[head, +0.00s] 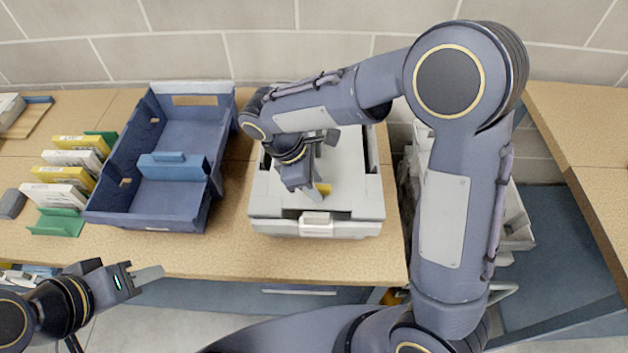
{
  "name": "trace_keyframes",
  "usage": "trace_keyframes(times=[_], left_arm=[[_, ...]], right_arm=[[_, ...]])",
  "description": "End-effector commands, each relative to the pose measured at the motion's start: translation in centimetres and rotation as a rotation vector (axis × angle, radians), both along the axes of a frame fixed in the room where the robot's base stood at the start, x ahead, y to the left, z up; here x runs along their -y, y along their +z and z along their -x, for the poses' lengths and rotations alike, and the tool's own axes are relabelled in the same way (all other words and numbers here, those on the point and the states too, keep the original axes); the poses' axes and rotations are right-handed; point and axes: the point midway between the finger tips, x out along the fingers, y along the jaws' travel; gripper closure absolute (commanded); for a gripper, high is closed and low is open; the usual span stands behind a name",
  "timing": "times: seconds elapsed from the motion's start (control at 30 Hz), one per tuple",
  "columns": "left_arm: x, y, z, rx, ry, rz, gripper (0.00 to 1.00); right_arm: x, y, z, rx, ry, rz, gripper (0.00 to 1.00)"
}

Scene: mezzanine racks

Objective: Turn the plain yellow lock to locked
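The yellow lock (325,188) shows as a small yellow patch on top of the pale grey case (270,205), which stands on the table. My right gripper (318,192) points down over the lock, right at it or touching it; most of the lock is hidden behind the gripper. I cannot tell which way the lock is turned or whether the fingers are closed on it. My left gripper (150,277) is at the lower left, in front of the table edge and away from the case. Its fingers are seen from the side, so their opening is unclear.
A blue crate (205,200) with a blue divider (172,167) inside stands left of the case. Yellow and white boxes (65,172) stand in a row at the far left by a green holder (58,222). A grey bin (515,225) sits right of the table, partly behind my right arm.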

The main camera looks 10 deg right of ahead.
Motion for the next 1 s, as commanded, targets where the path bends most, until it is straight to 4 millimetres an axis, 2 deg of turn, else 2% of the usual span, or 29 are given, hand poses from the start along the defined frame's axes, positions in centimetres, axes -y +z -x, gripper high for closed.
trace_keyframes(times=[0.03,0.27,0.67,1.0], left_arm=[[0.0,0.0,0.0,0.0,0.0,0.0,0.64],[0.0,0.0,0.0,0.0,0.0,0.0,0.64],[0.0,0.04,0.0,0.0,0.0,0.0,0.64],[0.01,0.46,0.0,0.0,0.0,0.0,0.64]], right_arm=[[0.0,0.01,0.0,0.0,0.0,0.0,0.69],[0.0,0.03,0.01,0.0,0.0,0.0,0.99],[-0.02,0.07,0.0,0.0,-0.01,0.0,1.0],[0.04,0.15,-0.16,0.0,-0.162,0.001,1.0]])
